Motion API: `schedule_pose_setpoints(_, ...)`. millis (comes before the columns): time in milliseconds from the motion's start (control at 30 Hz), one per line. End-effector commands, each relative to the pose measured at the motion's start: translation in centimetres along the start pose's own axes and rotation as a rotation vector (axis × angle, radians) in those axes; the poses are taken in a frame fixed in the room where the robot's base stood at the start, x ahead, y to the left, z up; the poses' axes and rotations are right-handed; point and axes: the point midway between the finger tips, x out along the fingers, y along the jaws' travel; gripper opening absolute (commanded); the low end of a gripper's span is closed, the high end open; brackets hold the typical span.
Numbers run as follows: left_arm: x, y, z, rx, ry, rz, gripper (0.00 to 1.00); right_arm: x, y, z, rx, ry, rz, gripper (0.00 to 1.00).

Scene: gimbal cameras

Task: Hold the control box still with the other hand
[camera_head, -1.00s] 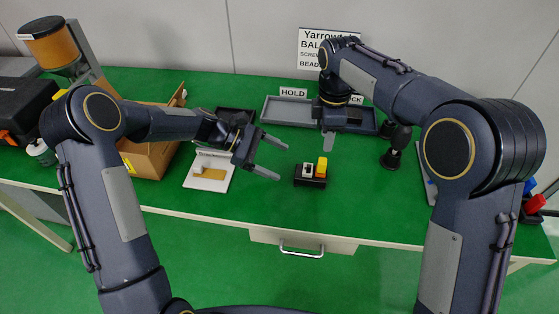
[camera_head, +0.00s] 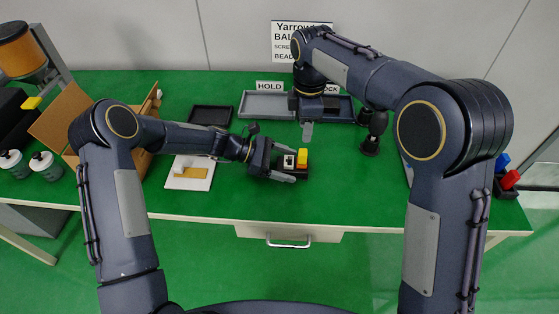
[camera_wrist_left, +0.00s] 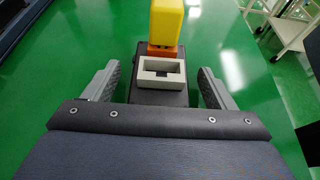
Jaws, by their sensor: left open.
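The control box (camera_head: 302,175) is a small black box on the green table, with a white-framed part and a yellow block with an orange base on top. It also shows in the left wrist view (camera_wrist_left: 160,92). My left gripper (camera_head: 287,166) is low at the box's left end, open. In the left wrist view its two fingers (camera_wrist_left: 157,82) stand on either side of the box, with green gaps between.
A grey tray (camera_head: 248,113) under a HOLD sign and dark trays (camera_head: 210,116) stand at the back. A white board (camera_head: 181,183) and an open cardboard box (camera_head: 62,125) are at left. Table in front of the control box is clear.

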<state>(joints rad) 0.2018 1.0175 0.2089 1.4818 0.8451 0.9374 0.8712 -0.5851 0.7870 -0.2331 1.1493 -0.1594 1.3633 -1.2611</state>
Motion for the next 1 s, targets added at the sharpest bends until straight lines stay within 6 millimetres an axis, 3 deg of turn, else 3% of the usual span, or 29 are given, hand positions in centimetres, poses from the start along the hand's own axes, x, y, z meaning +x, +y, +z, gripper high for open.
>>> schedule_pose_setpoints(200,0.01,0.00,0.01,0.000,0.000,0.000,0.76,0.00,0.00,0.00,0.000,0.000,0.000,0.36)
schedule_pose_setpoints(600,-0.02,0.00,0.01,0.000,0.000,0.000,0.26,0.00,0.00,0.00,0.000,0.000,0.000,0.36)
schedule_pose_setpoints(1000,-0.03,0.00,0.01,0.000,0.000,0.000,0.26,0.00,0.00,0.00,0.000,0.000,0.000,0.36)
